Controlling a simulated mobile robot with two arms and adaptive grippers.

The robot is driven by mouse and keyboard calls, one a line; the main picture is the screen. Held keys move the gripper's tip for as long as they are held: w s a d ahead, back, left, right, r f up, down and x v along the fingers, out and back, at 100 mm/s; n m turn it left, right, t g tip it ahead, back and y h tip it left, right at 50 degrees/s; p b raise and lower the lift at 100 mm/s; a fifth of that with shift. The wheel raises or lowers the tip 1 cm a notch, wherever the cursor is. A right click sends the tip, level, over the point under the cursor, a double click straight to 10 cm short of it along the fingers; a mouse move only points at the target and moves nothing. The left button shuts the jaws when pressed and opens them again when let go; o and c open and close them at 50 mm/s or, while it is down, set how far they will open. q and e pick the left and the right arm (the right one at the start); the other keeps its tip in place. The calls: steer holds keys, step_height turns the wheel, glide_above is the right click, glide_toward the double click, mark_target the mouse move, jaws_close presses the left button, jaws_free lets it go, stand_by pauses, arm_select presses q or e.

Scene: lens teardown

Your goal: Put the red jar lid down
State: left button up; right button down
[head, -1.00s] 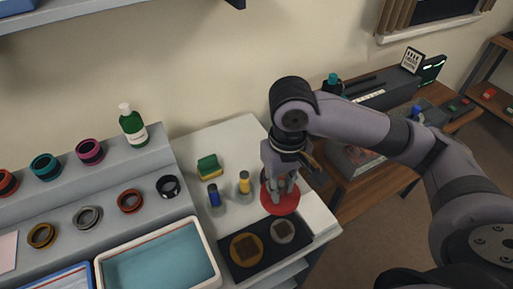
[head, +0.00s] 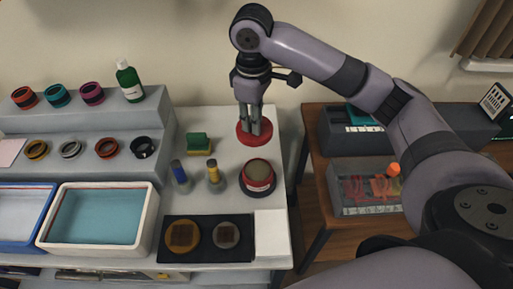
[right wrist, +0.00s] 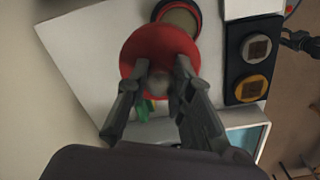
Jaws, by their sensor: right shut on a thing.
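The red jar lid (head: 264,134) is a round red disc at the back right of the white worktop in the head view. My right gripper (head: 254,131) points down and is shut on its knob. The lid also fills the middle of the right wrist view (right wrist: 152,42), with the gripper fingers (right wrist: 162,88) closed in around the knob. I cannot tell whether the lid touches the worktop. The open red jar (head: 258,178) stands just in front of the lid and partly shows behind it in the wrist view (right wrist: 181,16). My left gripper is not in view.
A green and yellow sponge (head: 199,144) and blue-capped (head: 181,178) and yellow-capped (head: 214,178) bottles stand to the left. A black mat (head: 208,253) with two round parts and a white pad (head: 270,232) lie in front. The worktop's right edge is close.

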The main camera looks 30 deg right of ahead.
steer(key=w+d+r+n+b, duration=0.25)
steer(key=w+d+n, duration=0.25)
steer(key=w+n, duration=0.5)
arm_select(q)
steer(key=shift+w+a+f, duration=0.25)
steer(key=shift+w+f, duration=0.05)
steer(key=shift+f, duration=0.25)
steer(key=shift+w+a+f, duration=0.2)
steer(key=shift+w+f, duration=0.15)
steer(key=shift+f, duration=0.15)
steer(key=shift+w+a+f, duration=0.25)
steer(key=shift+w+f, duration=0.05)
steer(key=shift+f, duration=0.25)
arm_select(e)
steer(key=shift+s+d+f, duration=0.1)
steer(key=shift+s+f, duration=0.05)
steer(key=shift+f, duration=4.95)
steer(key=shift+s+d+f, duration=0.1)
steer(key=shift+f, duration=5)
steer(key=shift+f, duration=0.1)
steer(key=c, duration=1.4)
jaws_free()
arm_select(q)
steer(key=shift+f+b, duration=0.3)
arm_select(e)
step_height(320, 180, up, 12)
steer(key=shift+r, duration=0.15)
